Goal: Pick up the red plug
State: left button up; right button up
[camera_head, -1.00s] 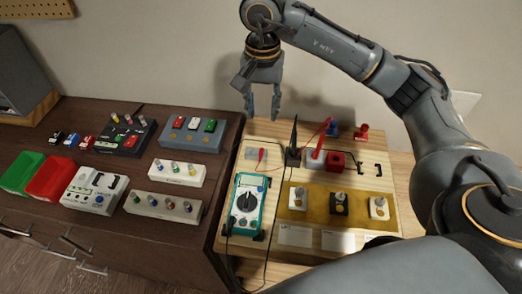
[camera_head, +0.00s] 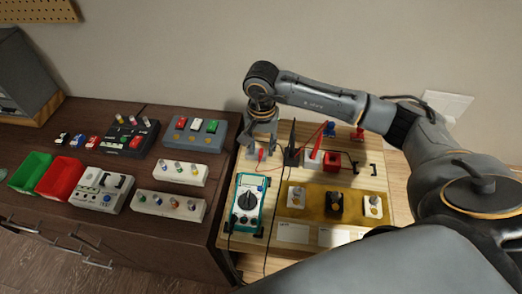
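A slim red plug (camera_head: 259,155) stands on a small pale plate at the back left of the wooden work board. My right gripper (camera_head: 257,146) comes down from above with its two fingers apart, one on each side of the plug's upper part. The gripper is open. Whether a finger touches the plug is too small to tell. My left gripper is out of view.
A red probe (camera_head: 317,141) and black probe (camera_head: 291,140) stand close to the right, near a red block (camera_head: 332,162) and cables. A teal multimeter (camera_head: 247,201) lies in front. Red (camera_head: 60,177) and green bins (camera_head: 30,172) sit on the dark cabinet.

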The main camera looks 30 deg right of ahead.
grip_shut()
dwell(0.3)
